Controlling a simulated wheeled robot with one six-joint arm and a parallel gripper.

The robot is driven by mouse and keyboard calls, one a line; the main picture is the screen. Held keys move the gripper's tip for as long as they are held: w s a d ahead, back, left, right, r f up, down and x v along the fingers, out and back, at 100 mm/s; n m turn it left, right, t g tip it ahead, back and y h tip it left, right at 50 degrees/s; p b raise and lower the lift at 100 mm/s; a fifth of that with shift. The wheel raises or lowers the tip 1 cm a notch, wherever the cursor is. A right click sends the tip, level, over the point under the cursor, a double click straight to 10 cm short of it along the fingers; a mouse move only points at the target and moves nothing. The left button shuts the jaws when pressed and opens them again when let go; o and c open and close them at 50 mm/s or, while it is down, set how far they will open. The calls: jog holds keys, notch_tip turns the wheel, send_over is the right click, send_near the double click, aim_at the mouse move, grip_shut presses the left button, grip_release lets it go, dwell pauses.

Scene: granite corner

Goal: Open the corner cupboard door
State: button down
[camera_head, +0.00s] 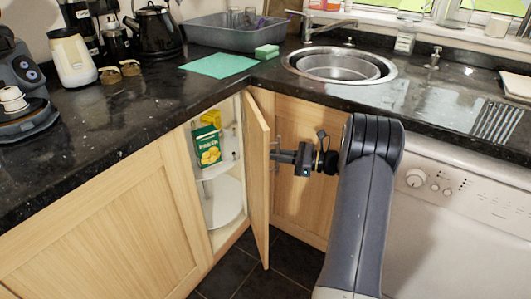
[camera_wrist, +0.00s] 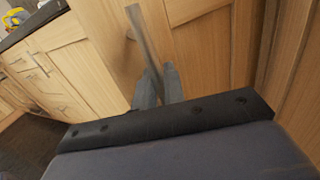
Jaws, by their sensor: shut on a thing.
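The wooden corner cupboard door (camera_head: 258,190) stands partly open in the head view, seen nearly edge-on. Its metal handle (camera_head: 274,147) is on the face turned toward my gripper (camera_head: 279,155). My gripper is shut on this handle, with the arm reaching in from the right. In the wrist view, the two fingertips (camera_wrist: 159,86) close around the lower end of the handle bar (camera_wrist: 142,38), in front of a wooden panel. The open gap shows the cupboard inside, with round white shelves (camera_head: 224,202) and a green box (camera_head: 207,147) on one of them.
Left of the gap is a wooden cabinet front (camera_head: 110,240). Behind the door is another wooden panel (camera_head: 305,205), and a white dishwasher (camera_head: 450,230) stands at the right. The dark worktop (camera_head: 120,125) overhangs above. Dark floor tiles (camera_head: 270,285) are clear below the door.

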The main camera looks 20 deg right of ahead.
jog(key=shift+w+d+p, duration=0.2)
jog(key=shift+d+p, duration=0.15)
jog(key=shift+d, duration=1.05)
jog(key=c, duration=1.7)
grip_release()
